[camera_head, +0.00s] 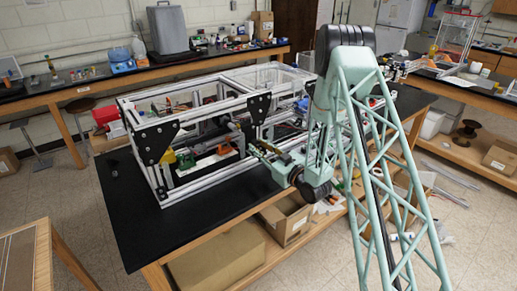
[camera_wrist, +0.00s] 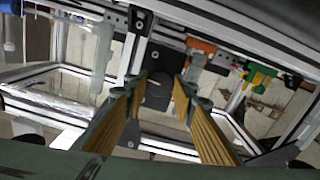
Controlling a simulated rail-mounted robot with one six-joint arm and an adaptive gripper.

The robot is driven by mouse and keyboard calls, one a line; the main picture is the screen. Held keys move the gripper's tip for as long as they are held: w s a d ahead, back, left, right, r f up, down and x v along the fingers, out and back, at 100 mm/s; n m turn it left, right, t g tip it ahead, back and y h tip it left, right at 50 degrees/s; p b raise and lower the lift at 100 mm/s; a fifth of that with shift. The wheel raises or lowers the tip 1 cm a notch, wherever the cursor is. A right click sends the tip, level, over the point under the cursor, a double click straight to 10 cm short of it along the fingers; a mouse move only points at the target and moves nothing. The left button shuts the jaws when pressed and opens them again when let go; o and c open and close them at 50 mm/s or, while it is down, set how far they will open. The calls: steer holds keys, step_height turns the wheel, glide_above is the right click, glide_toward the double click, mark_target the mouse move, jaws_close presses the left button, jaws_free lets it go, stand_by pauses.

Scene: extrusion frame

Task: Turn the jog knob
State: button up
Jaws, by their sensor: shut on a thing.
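The jog knob (camera_wrist: 157,98) is a dark round knob in front of a black plate, in the middle of the wrist view. My gripper (camera_wrist: 159,88) has its two tan ribbed fingers on either side of the knob and is shut on it. In the head view, my gripper (camera_head: 254,146) reaches to the near side of the aluminium extrusion frame (camera_head: 196,180). The knob is too small to make out clearly there. The exact contact at the fingertips is partly hidden.
The frame stands on a black-topped table (camera_head: 135,215). Its bars and black corner plates lie close around my gripper. Green and yellow parts (camera_wrist: 262,76) show at the right in the wrist view. Cardboard boxes (camera_head: 288,221) sit below.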

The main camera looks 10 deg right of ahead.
steer(key=m+b, duration=0.3)
steer(key=shift+f+m, duration=0.1)
steer(key=shift+m, duration=0.3)
steer(key=m+b, duration=0.2)
steer(key=m, duration=0.1)
steer(key=shift+m, duration=0.3)
steer(key=m+b, duration=0.1)
steer(key=m, duration=0.2)
steer(key=shift+m, duration=0.3)
steer(key=shift+m+b, duration=0.35)
steer(key=shift+m, duration=1.45)
steer(key=o, duration=0.9)
steer(key=shift+s, duration=0.15)
